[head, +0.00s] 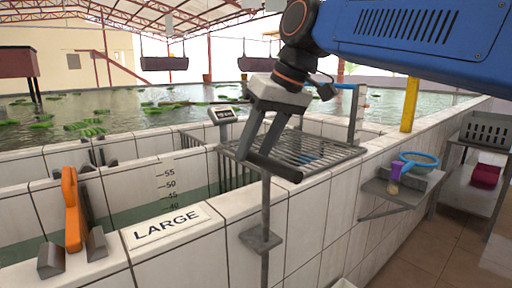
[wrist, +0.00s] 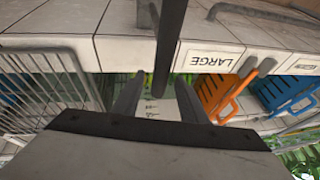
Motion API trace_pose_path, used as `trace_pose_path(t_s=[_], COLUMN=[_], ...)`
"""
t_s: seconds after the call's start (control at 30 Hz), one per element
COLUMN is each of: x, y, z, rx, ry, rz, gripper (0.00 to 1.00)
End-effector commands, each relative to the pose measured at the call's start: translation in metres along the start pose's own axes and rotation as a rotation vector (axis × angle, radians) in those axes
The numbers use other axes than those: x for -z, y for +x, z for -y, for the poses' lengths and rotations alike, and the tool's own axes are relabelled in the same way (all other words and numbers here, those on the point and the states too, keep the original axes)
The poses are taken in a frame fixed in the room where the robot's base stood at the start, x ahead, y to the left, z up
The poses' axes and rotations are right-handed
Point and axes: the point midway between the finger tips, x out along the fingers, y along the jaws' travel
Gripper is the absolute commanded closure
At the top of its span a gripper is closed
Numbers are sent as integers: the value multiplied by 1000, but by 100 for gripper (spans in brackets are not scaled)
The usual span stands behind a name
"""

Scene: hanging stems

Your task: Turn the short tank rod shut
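The short tank rod (head: 264,208) is a thin grey upright rod in front of the white tiled tank wall, passing through a bracket (head: 260,240). A dark crossbar handle (head: 278,168) sits at its top, slanting down to the right in the head view. My gripper (head: 253,154) points down at this handle, its fingers on either side of it. In the wrist view the dark bar (wrist: 172,40) runs between the two fingertips of my gripper (wrist: 158,98), with a gap visible on each side. The gripper looks open, not clamped on the bar.
The tiled wall carries a LARGE sign (head: 166,227) and an orange-handled piece (head: 72,210) at left. A metal grate (head: 310,148) lies behind the gripper. A shelf (head: 405,190) with a blue-rimmed net juts out at right. The tiled floor at lower right is clear.

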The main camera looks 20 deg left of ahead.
Motion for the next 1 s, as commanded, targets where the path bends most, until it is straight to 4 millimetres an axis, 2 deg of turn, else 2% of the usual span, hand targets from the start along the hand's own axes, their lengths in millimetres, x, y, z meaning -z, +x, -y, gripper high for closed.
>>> trace_pose_path(t_s=[0.13,0.17,0.3,0.67,1.0], x=[0,0,0,0,-2], y=[0,0,0,-1,-4], z=[0,0,0,-1,-9], rx=[0,0,0,-10,-88], ry=[0,0,0,26,211], rz=[0,0,0,-6,-47], gripper=[61,66,100,100,100])
